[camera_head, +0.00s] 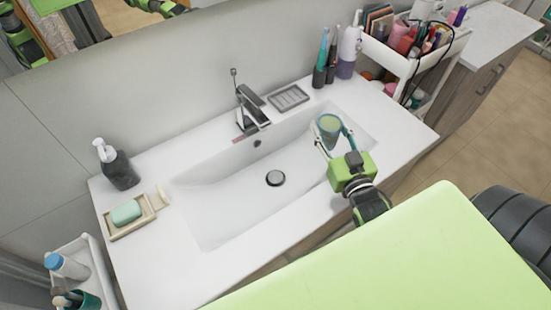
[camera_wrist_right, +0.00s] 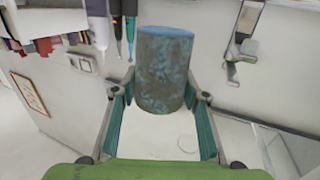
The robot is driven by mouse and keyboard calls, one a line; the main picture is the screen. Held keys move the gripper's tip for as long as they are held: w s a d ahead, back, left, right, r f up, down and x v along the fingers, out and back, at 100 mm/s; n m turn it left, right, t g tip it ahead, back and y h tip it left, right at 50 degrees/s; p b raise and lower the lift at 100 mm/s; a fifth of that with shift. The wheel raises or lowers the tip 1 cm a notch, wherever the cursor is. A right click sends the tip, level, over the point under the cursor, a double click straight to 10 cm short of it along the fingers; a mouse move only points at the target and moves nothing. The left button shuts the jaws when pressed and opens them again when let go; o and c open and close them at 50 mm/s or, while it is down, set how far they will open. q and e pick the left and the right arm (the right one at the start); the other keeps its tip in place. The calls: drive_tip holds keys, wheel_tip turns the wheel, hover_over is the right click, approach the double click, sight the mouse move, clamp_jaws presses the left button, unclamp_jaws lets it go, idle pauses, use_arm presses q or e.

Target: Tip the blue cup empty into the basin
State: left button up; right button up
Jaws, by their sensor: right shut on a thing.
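The blue cup (camera_head: 328,131) is over the right part of the white basin (camera_head: 225,185), its round opening showing from above with a pale yellow-green inside. My right gripper (camera_head: 333,140) is shut on the cup, with one finger on each side. In the right wrist view the cup (camera_wrist_right: 165,70) sits between the fingertips, mottled grey-blue with a blue band at the top. It looks roughly upright; I cannot tell any slight tilt or what it holds. My left gripper is not in view.
The faucet (camera_head: 250,108) stands behind the basin, left of the cup. A soap dish (camera_head: 290,97), toothbrushes (camera_head: 322,62) and a cosmetics cart (camera_head: 400,60) are at the back right. A pump bottle (camera_head: 117,165) and a soap tray (camera_head: 130,217) are at the left. The drain (camera_head: 275,178) is clear.

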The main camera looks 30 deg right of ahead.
drive_tip(key=shift+a, duration=0.15)
drive_tip(key=shift+a+f+n+b, duration=0.1)
drive_tip(key=shift+a+n+b, duration=0.1)
drive_tip(key=shift+n+b, duration=0.15)
drive_tip(key=shift+a+n, duration=0.1)
drive_tip(key=shift+n, duration=0.15)
drive_tip(key=shift+w+a+f, duration=0.1)
drive_tip(key=a+f+n+b, duration=0.1)
drive_tip(key=n, duration=0.1)
drive_tip(key=w+a+f+n+b, duration=0.1)
drive_tip(key=a+n+b, duration=0.1)
drive_tip(key=shift+g, duration=0.3)
drive_tip(key=shift+a, duration=0.1)
drive_tip(key=shift+w+a+f+n+g+h+b, duration=0.2)
drive_tip(key=shift+a+f+n+b, duration=0.25)
drive_tip(key=shift+n+b, duration=0.2)
drive_tip(key=shift+w+a+f+n+g+h+b, duration=0.1)
drive_tip(key=shift+w+a+f+n+b, duration=0.1)
drive_tip(key=shift+a+f+n+b, duration=0.4)
